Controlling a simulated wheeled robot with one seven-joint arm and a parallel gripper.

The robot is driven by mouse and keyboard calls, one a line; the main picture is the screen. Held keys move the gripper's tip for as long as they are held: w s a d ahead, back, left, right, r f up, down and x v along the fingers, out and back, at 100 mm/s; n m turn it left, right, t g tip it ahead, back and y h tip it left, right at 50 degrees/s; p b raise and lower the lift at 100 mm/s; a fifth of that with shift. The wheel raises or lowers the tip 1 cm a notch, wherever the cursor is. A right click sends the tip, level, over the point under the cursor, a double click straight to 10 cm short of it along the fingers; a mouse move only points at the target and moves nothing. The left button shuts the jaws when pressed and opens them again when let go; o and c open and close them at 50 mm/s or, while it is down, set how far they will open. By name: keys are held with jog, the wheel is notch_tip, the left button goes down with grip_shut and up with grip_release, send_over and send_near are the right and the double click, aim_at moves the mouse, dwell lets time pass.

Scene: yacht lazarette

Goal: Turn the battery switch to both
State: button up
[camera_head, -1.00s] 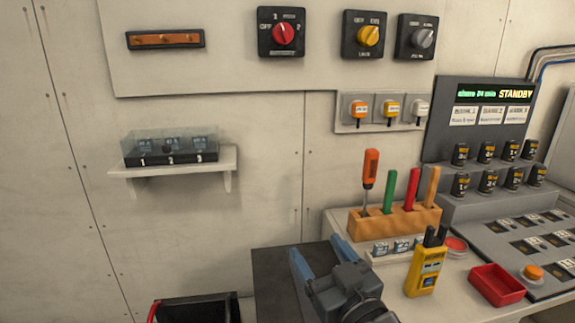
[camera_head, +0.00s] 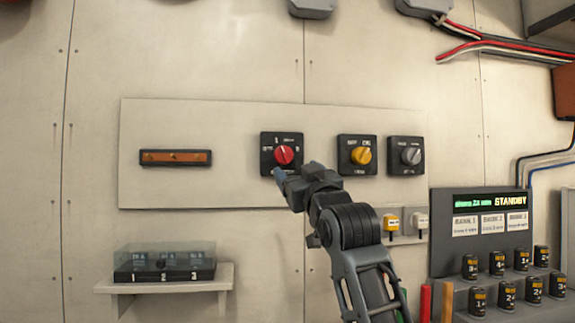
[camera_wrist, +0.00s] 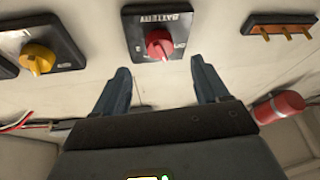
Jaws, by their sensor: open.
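The battery switch (camera_head: 268,162) is a black square plate with a red round knob (camera_head: 284,154) on the white wall panel. In the wrist view the plate (camera_wrist: 140,41) reads "BATTERY" and its red knob (camera_wrist: 159,44) lies just beyond and between my fingertips. The small position labels are too blurred to read, so I cannot tell which one the knob points at. My gripper (camera_head: 279,173) is just below the switch in the head view and covers a little of its lower edge. In the wrist view my gripper (camera_wrist: 160,69) is open and empty, its two blue-grey fingers apart from the knob.
A yellow-knob switch (camera_head: 361,155) and a grey-knob switch (camera_head: 410,155) sit to the right on the same panel. A copper bar (camera_head: 175,157) is at left. A covered fuse box (camera_head: 164,264) stands on a shelf below. A red cylinder (camera_wrist: 280,107) shows in the wrist view.

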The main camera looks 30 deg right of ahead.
aim_at(286, 159)
jog(key=p+x, duration=0.1)
jog(key=x, duration=0.7)
jog(key=shift+s+r, duration=0.1)
jog(key=shift+r, duration=0.05)
jog(key=c, duration=1.1)
